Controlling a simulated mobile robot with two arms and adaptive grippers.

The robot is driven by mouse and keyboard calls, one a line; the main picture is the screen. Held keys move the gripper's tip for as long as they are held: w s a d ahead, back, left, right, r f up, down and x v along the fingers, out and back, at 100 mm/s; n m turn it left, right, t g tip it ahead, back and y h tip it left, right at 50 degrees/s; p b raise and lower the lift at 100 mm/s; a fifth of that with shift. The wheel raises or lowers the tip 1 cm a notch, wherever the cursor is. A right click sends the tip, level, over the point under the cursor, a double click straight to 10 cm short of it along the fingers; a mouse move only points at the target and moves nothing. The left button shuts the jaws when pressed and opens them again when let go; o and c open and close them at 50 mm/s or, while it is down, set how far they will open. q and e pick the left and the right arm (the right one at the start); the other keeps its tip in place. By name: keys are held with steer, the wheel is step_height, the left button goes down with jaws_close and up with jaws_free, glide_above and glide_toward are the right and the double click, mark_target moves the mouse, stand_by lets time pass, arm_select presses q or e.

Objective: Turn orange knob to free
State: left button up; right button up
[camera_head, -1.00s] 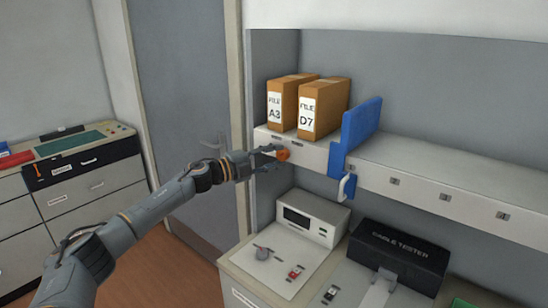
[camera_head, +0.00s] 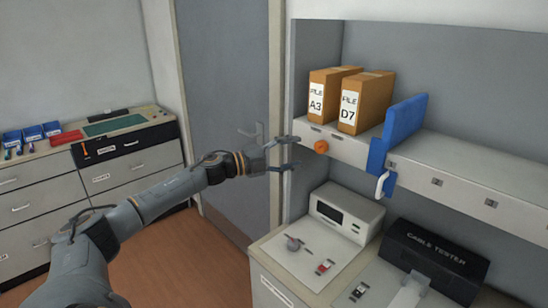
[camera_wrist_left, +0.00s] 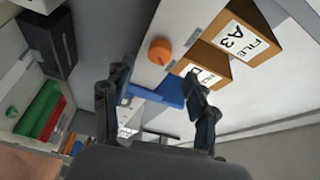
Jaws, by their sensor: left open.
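The orange knob (camera_head: 321,147) sits on the front face of the shelf, below the file boxes. In the left wrist view the orange knob (camera_wrist_left: 160,51) shows beyond the fingertips, with a gap between. My left gripper (camera_head: 295,154) is open and empty, just left of the knob in the head view and apart from it. In the left wrist view the left gripper (camera_wrist_left: 157,82) has its two fingers spread wide. My right gripper is not in view.
Two file boxes, A3 (camera_head: 330,97) and D7 (camera_head: 366,102), stand on the shelf (camera_head: 455,170). A blue divider (camera_head: 404,133) with a white handle is right of the knob. Below are a white instrument (camera_head: 345,212) and a black cable tester (camera_head: 434,253). A door (camera_head: 225,90) stands behind the arm.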

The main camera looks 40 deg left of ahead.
arm_select(q)
steer(key=shift+v, duration=2.75)
steer(key=shift+f, duration=0.1)
